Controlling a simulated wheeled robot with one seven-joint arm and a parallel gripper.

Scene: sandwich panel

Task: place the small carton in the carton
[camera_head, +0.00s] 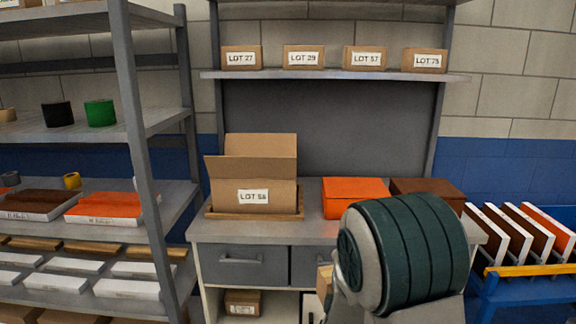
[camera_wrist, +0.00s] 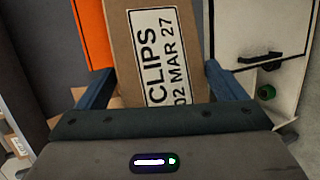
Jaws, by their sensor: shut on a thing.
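The small carton (camera_wrist: 128,50) is brown with a white label reading "CLIPS 02 MAR 27". My gripper (camera_wrist: 156,82) is shut on it, with one dark finger on each side. In the head view only an edge of the small carton (camera_head: 325,279) shows, in front of the bench drawers; my arm hides the rest and the gripper. The larger open carton (camera_head: 228,196), apparently labelled "LOT 56", stands upright with flaps raised on the left of the grey bench. It is up and left of the small carton in the picture. Its inside is hidden.
An orange box (camera_head: 352,196) and a brown box (camera_head: 425,190) lie on the bench (camera_head: 262,231) right of the open carton. Labelled cartons line the shelf (camera_head: 335,75) above. A grey rack (camera_head: 140,150) stands close on the left. A blue cart (camera_head: 520,288) is at right.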

